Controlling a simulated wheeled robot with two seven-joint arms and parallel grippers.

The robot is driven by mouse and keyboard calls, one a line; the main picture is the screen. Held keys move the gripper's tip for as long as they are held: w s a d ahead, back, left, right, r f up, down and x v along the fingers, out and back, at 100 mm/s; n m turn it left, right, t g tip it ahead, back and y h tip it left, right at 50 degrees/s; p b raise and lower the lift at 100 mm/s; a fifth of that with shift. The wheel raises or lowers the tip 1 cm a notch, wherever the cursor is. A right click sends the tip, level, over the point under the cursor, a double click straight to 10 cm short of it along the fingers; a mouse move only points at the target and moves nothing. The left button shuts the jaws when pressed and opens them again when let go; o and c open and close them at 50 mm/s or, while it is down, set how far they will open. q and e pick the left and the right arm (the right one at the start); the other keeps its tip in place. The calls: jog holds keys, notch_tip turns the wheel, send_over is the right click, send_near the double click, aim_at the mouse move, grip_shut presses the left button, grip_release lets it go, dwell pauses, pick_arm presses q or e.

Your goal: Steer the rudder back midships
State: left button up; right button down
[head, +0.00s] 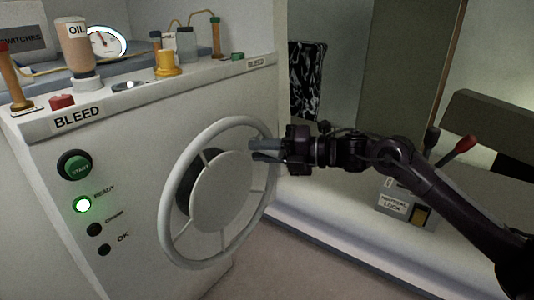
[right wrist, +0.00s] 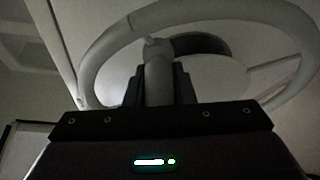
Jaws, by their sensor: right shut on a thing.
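A pale steering wheel (head: 170,210) with a round hub stands on the front of the white console. My right gripper (head: 262,150) reaches in from the right at the wheel's upper right rim. In the right wrist view its fingers (right wrist: 158,88) are shut on a light, upright bar of the wheel (right wrist: 158,75), below the curved rim. I cannot tell whether the bar is a spoke or a knob. My left gripper is not in view.
The console front has a green START button (head: 75,165) and a lit READY lamp (head: 82,205). On top stand an OIL bottle (head: 78,50), a yellow fitting (head: 167,64) and a red block (head: 61,102). A box with a red-knobbed lever (head: 458,148) stands at the right.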

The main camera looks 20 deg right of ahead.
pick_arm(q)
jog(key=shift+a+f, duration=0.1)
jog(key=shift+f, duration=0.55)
pick_arm(e)
jog(key=shift+s+a+r+n, duration=0.3)
jog(key=shift+r+n, duration=0.2)
jog(key=shift+r, duration=0.1)
jog(key=c, duration=1.2)
grip_release()
jog(key=shift+a, duration=0.1)
jog(key=shift+f, duration=0.1)
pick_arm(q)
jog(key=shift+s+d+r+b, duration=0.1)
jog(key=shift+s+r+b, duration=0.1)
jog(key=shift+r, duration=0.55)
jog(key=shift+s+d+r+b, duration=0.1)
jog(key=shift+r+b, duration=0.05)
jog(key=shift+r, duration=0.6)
pick_arm(e)
jog(key=v, duration=0.7)
jog(key=shift+s+d+r, duration=0.2)
jog(key=shift+d, duration=0.15)
